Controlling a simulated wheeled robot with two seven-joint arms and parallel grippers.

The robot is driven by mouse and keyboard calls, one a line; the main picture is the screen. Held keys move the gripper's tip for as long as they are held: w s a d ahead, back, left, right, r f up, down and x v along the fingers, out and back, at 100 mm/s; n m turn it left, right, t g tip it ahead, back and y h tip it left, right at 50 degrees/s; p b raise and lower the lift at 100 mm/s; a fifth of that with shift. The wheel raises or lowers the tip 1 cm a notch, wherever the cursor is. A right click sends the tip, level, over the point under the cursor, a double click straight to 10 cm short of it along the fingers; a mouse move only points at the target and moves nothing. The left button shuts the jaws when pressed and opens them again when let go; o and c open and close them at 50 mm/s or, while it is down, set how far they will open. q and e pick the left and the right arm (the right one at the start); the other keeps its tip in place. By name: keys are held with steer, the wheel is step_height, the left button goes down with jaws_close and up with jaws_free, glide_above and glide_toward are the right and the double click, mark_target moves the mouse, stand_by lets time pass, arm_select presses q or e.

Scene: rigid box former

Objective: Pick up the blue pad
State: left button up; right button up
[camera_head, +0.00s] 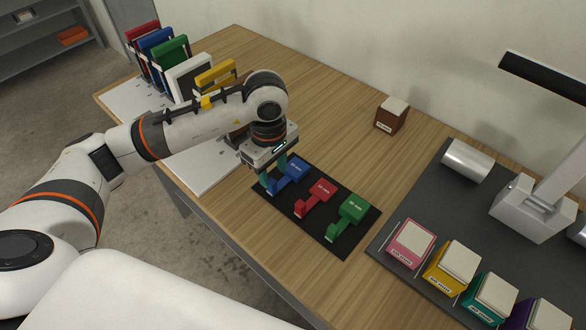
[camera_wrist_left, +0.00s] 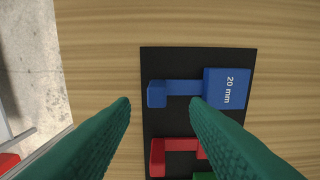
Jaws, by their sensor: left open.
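The blue pad (camera_head: 294,169) lies at the far-left end of a black mat (camera_head: 336,243). In the left wrist view the blue pad (camera_wrist_left: 227,88) has a square block marked "20 mm", joined by a thin bar to a small end block. My left gripper (camera_head: 273,174) is open, with its teal fingertips at the blue pad. In the left wrist view the two fingers of the left gripper (camera_wrist_left: 161,102) show apart, with the small end block and bar between their tips. I cannot tell whether they touch it. My right gripper is not in view.
A red pad (camera_head: 322,190) and a green pad (camera_head: 352,208) lie beside the blue one on the mat. A brown box (camera_head: 391,116) stands behind. Coloured boxes such as the pink one (camera_head: 410,244) stand on a dark plate at right. Coloured panels (camera_head: 170,52) stand at far left.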

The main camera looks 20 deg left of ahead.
mark_target(271, 181)
arm_select(q)
steer(key=f, duration=0.2)
steer(key=f+p, duration=0.1)
steer(key=shift+s+a+f, duration=0.15)
steer(key=shift+a+f, duration=0.05)
steer(key=shift+f, duration=0.65)
jaws_close()
